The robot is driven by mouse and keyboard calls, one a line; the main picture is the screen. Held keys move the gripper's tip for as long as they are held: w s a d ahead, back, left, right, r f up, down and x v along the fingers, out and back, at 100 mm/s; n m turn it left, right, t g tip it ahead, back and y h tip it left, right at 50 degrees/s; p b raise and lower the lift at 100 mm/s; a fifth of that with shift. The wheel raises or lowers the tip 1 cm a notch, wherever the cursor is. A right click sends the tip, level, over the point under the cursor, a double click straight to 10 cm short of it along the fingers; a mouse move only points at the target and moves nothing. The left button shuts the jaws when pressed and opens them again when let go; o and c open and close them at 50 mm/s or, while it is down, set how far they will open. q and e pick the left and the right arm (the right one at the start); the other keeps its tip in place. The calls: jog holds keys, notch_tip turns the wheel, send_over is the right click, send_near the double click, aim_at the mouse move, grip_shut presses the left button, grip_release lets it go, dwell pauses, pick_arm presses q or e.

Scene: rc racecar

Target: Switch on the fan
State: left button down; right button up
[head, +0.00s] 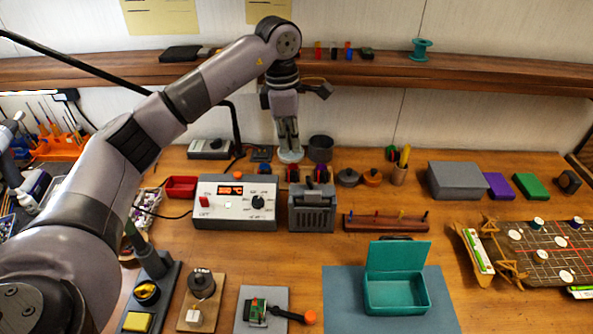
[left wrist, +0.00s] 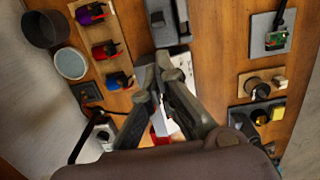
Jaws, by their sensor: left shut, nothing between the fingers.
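No part is plainly a fan. A grey slotted box (head: 312,211), which may be the fan, stands right of a white control unit (head: 222,212). This unit has a lit red display, a red switch (head: 204,202) at its left and a black knob (head: 257,201). My left gripper (head: 289,154) points down behind the box and unit, shut and empty. In the left wrist view, its fingers (left wrist: 164,62) come together over part of the white unit (left wrist: 184,68), with the slotted box (left wrist: 166,22) beyond. I cannot tell its exact height. My right gripper is not in view.
A dark cup (head: 320,148) and a grey meter (head: 210,148) stand near the gripper. A red tray (head: 182,187) is left of the unit. An open teal box (head: 396,295) stands in front on a blue mat. A shelf (head: 450,72) runs along the wall.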

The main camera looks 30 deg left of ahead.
pick_arm(q)
jog(key=p, duration=0.4)
send_near(296, 185)
notch_tip(296, 185, down, 5)
jog(key=shift+d+f, duration=0.1)
jog(key=shift+d, duration=0.05)
jog(key=shift+f, duration=0.55)
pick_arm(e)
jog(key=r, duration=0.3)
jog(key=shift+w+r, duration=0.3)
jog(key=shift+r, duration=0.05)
pick_arm(q)
jog(key=shift+w+d+r+b, duration=0.1)
jog(key=shift+d+r+b, duration=0.15)
jog(key=shift+b, duration=0.45)
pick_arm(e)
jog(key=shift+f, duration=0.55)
pick_arm(q)
jog(key=b, duration=0.1)
jog(key=d+b, duration=0.1)
jog(key=b, duration=0.1)
jog(key=shift+w+d+r, duration=0.25)
jog(key=shift+w+r, duration=0.15)
jog(key=shift+r, duration=0.15)
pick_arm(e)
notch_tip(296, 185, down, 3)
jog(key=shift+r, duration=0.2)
pick_arm(q)
jog(key=shift+r, duration=0.1)
